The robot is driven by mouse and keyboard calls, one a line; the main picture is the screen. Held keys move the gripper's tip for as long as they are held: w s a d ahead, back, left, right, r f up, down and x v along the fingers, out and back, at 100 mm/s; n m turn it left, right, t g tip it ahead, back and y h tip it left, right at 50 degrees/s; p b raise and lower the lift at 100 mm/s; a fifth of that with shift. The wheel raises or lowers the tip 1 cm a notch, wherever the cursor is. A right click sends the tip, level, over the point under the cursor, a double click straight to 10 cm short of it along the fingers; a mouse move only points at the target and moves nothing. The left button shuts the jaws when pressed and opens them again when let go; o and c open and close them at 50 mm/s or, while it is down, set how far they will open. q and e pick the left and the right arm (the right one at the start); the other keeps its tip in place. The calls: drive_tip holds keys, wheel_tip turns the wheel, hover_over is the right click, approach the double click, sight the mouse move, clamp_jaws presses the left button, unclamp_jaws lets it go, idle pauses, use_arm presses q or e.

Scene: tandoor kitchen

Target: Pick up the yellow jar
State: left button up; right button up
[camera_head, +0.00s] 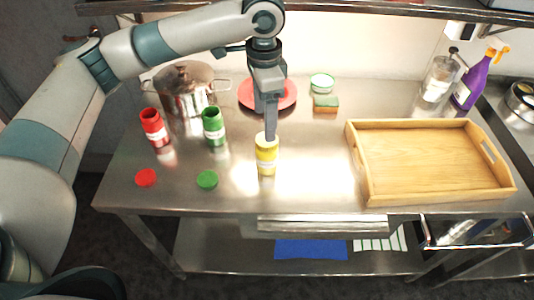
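The yellow jar (266,158) stands upright on the steel table, near the middle of its front half. My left gripper (270,136) points straight down from above, with its tip at the jar's top. I see the gripper edge-on, so the gap between its fingers is hidden and I cannot tell whether it grips the jar. The finger covers part of the jar's rim. My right gripper is not in view.
An open red jar (154,128) and green jar (214,127) stand left of the yellow jar, with a red lid (146,178) and green lid (207,179) in front. A wooden tray (358,162) fills the right.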

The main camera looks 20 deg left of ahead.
sight(265, 144)
use_arm(q)
wheel_tip(265, 144, down, 8)
drive_tip(key=p, duration=0.2)
drive_tip(key=shift+f+p, duration=0.2)
drive_tip(key=shift+p, duration=0.1)
drive_tip(key=shift+f, duration=0.5)
drive_tip(key=shift+d+f+p, duration=0.1)
drive_tip(key=shift+f+p, duration=0.25)
drive_tip(key=shift+p, duration=0.15)
drive_tip(key=f+p, duration=0.1)
drive_tip(key=f, duration=0.1)
drive_tip(key=f+p, duration=0.1)
drive_tip(key=f, duration=0.1)
drive_tip(key=shift+w+d, duration=0.1)
drive_tip(key=shift+w, duration=0.1)
drive_tip(key=shift+f, duration=0.25)
